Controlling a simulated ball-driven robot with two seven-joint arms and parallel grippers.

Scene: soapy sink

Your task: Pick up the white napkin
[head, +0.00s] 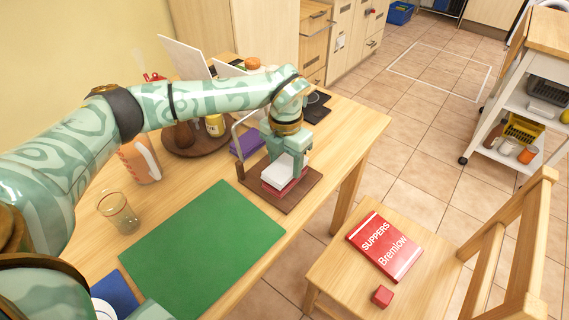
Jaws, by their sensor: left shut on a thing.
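The white napkin (279,171) is at my left gripper (284,158) in the head view. It lies on top of a red napkin (272,188) or stack above a brown wooden holder base (297,197). My left gripper reaches down from above and is shut on the white napkin. The fingertips are partly hidden, and I cannot tell whether the napkin is lifted clear of the red layer. My right gripper is not in view.
A green mat (200,250), a glass (118,212) and an orange pitcher (138,162) are on the table. A purple object (246,144) lies behind the holder. A chair carries a red book (383,246) and a red cube (382,296). The table's right edge is close.

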